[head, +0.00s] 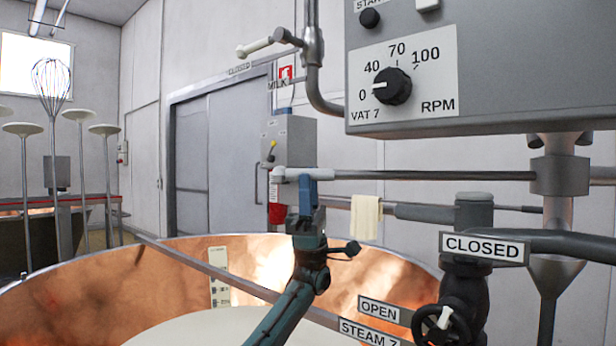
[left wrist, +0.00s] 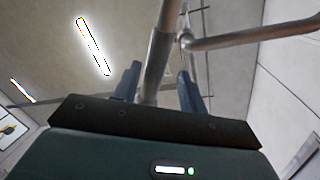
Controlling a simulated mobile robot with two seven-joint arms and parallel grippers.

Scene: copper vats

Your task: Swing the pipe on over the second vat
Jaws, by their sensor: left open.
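A grey metal pipe (head: 430,176) runs level across the head view, with a pale end piece (head: 287,174) at its left. My left gripper (head: 308,188) points up at this end, above the near copper vat (head: 130,278). In the left wrist view, my gripper (left wrist: 160,85) is open, with a metal pipe (left wrist: 160,45) showing between its fingers. Whether they touch it, I cannot tell. A bent pipe (head: 318,85) with a white-handled valve hangs above, beside the word MILK. Part of another copper-sided vat (head: 12,211) shows at the far left. My right gripper is out of view.
A grey control box (head: 480,70) marked VAT 7 fills the upper right. A dark valve (head: 468,270) marked CLOSED stands at lower right. A pale cloth (head: 366,218) hangs on the pipe. A flat bar (head: 215,272) crosses the near vat. A whisk (head: 51,85) stands at left.

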